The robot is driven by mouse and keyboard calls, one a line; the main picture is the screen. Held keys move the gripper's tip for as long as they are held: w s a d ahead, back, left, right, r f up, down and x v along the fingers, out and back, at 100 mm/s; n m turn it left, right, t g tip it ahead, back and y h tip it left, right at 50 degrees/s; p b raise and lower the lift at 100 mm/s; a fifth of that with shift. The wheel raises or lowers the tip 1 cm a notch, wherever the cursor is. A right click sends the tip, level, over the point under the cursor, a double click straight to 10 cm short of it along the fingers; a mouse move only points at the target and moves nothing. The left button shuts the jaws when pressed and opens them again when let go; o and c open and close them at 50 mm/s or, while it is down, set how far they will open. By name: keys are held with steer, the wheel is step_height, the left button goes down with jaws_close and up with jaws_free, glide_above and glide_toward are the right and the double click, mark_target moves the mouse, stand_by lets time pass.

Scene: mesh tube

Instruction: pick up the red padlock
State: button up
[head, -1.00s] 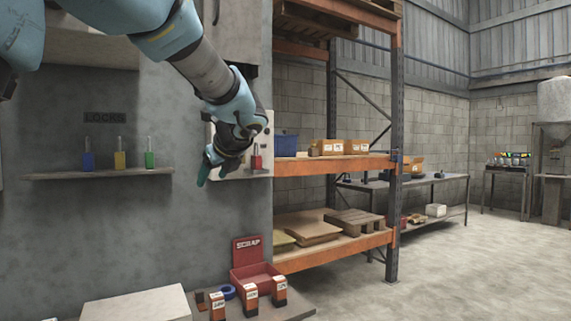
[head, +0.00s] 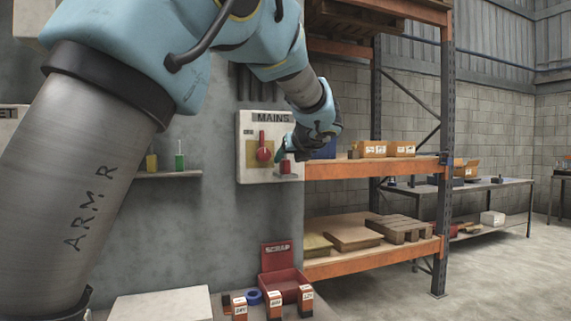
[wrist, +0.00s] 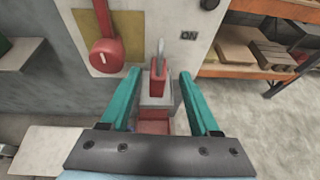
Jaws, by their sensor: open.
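The red padlock (head: 285,167) stands upright at the lower right of the grey MAINS panel (head: 246,172), its shackle up. In the wrist view the padlock (wrist: 158,80) rests on a small grey ledge (wrist: 150,101). My gripper (wrist: 159,75) is open, with one green finger on each side of the padlock and a visible gap on both sides. In the head view my gripper (head: 288,152) is right at the padlock and partly overlaps the panel's right side. How far the fingers reach in depth is hard to tell.
A red lever (head: 264,153) sits on the panel, just left of the padlock. The orange shelf rack (head: 350,170) is close on the right. Below are a red SCRAP bin (head: 280,288) and several small labelled blocks. A yellow (head: 152,162) and a green padlock (head: 180,162) stand on the left ledge.

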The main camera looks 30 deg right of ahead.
mark_target(287, 160)
steer(key=shift+p+x, duration=0.35)
steer(key=shift+x, duration=1.55)
steer(key=shift+a, duration=0.15)
jaws_close()
